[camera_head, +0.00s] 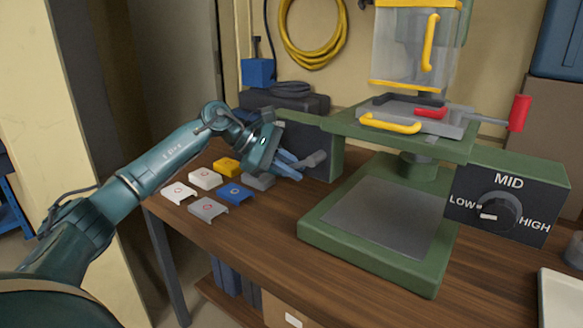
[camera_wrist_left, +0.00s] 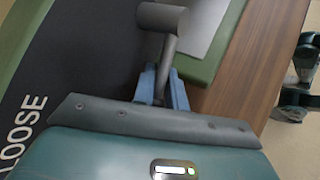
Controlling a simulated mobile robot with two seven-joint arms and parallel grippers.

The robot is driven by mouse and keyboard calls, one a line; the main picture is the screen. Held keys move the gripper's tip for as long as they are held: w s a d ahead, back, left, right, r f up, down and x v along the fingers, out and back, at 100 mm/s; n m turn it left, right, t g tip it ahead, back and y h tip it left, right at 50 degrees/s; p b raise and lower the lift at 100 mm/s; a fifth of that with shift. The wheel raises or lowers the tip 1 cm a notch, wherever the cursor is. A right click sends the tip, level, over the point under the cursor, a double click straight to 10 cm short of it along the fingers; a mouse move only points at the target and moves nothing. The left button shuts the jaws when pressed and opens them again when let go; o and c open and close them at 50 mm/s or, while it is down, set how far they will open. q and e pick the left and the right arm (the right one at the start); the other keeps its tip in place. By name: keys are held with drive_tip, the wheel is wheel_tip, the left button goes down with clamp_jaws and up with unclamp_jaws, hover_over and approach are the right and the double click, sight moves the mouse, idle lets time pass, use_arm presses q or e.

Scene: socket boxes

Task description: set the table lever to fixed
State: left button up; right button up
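The table lever (camera_head: 314,160) is a grey handle with a cylindrical knob on the dark side panel of the green machine. In the left wrist view the lever (camera_wrist_left: 164,18) shows close up, its shaft running down between my blue fingertips. My left gripper (camera_head: 289,166) is at the lever; in the left wrist view its fingers (camera_wrist_left: 162,85) stand close on both sides of the shaft and appear shut on it. The word LOOSE shows on the panel (camera_wrist_left: 60,85) at the left; no other lever label is readable. My right gripper is not in view.
Several small socket boxes, among them a blue one (camera_head: 235,194) and a yellow one (camera_head: 228,167), lie on the wooden table (camera_head: 270,235) below my left arm. The green machine base (camera_head: 375,258) and a dial panel (camera_head: 510,205) stand to the right. A white tray (camera_head: 545,310) is at the right edge.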

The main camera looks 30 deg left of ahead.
use_arm(q)
drive_tip(key=shift+o, duration=0.5)
drive_tip(key=shift+s+a+r, duration=0.2)
drive_tip(key=shift+a+r, duration=0.05)
drive_tip(key=shift+a, duration=0.1)
drive_tip(key=v, duration=1.2)
drive_tip(key=shift+s+r, duration=0.1)
drive_tip(key=shift+r, duration=0.05)
